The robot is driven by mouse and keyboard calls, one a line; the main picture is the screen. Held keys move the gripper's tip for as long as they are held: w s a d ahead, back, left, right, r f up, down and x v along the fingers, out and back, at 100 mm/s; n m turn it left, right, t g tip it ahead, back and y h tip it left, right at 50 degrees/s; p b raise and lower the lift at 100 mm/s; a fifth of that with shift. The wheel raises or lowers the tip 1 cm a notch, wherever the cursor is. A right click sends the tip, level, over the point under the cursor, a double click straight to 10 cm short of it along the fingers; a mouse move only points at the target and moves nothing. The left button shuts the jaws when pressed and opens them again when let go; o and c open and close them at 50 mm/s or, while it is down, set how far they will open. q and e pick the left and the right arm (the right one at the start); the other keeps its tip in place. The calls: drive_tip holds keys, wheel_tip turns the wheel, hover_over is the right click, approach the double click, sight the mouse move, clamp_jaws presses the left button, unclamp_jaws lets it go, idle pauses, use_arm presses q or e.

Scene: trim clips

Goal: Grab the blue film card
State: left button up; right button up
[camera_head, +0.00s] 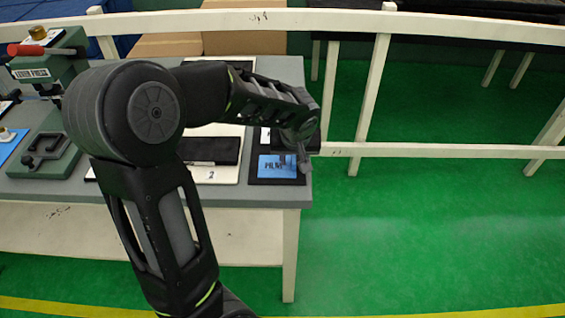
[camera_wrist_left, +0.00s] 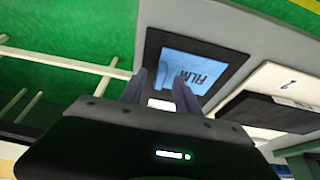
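The blue film card (camera_head: 274,168) lies flat on a black pad (camera_head: 262,181) at the right end of the grey table. In the left wrist view the card (camera_wrist_left: 190,70) shows the dark word FILM, and the black pad (camera_wrist_left: 236,64) frames it. My left gripper (camera_head: 304,164) is over the right edge of the card and pad, pointing down. In the wrist view its two fingers (camera_wrist_left: 160,82) are apart with nothing held between them, and one overlaps the card's near edge. The height gap to the card is hard to judge. My right gripper is not in view.
A white board numbered 2 (camera_head: 211,176) with a black block (camera_head: 214,150) lies left of the pad. A green lever press (camera_head: 48,72) stands at the far left. White railings (camera_head: 440,151) run behind and to the right of the table. Green floor is open at right.

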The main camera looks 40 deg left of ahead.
use_arm(q)
drive_tip(key=shift+f, duration=0.15)
drive_tip(key=shift+c, duration=0.4)
clamp_jaws()
idle(0.5)
